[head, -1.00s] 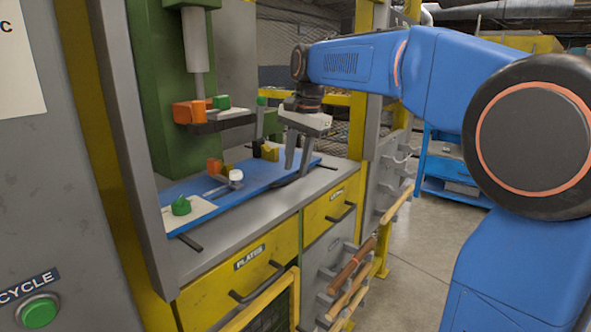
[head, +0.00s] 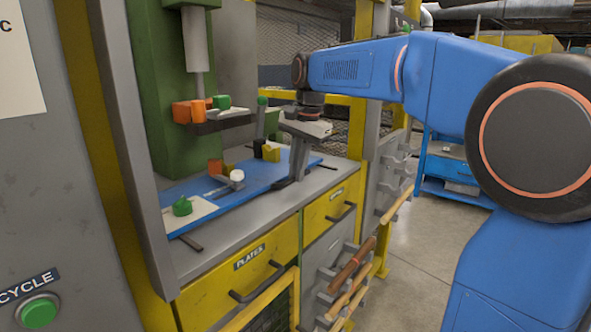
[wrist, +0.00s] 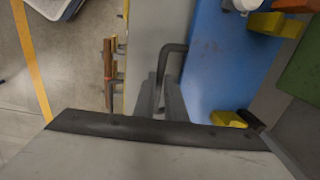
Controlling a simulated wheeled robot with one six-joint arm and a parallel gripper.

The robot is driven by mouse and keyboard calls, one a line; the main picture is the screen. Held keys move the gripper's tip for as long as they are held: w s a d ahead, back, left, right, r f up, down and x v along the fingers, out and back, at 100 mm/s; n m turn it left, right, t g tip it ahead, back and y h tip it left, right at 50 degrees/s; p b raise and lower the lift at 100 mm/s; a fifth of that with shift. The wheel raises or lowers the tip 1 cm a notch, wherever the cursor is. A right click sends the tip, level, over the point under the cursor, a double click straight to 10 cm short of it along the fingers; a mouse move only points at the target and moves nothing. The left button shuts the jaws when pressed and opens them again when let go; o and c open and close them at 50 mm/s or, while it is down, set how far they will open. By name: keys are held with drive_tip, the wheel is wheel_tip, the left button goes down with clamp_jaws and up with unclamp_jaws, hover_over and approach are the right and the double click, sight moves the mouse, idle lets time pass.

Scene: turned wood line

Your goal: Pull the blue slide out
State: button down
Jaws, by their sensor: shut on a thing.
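The blue slide (head: 262,176) is a flat blue plate lying on the grey bench under the green press. In the wrist view the slide (wrist: 220,62) fills the right of centre. Its dark handle (wrist: 172,48) stands out from its near long edge. My gripper (head: 291,181) points down at that edge, with its fingers close together and shut on the handle. In the wrist view the fingers partly hide the handle's lower end.
The green press column (head: 170,100) stands behind. Yellow drawers (head: 245,262) and a rod rack (head: 345,275) are below. Open floor (head: 415,265) lies right.

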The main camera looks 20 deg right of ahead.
drive_tip(key=s+d, duration=0.7)
drive_tip(key=s, duration=0.3)
drive_tip(key=s+d, duration=0.7)
drive_tip(key=s, duration=0.3)
drive_tip(key=shift+d, duration=0.25)
drive_tip(key=c, duration=1.8)
unclamp_jaws()
drive_tip(key=shift+s+d, duration=0.15)
drive_tip(key=s+r, duration=0.1)
drive_tip(key=r, duration=0.4)
drive_tip(key=d+r, duration=0.1)
drive_tip(key=r, duration=0.5)
drive_tip(key=s+r, duration=0.1)
drive_tip(key=r, duration=0.5)
drive_tip(key=shift+s+d, duration=0.3)
drive_tip(key=shift+d, duration=0.1)
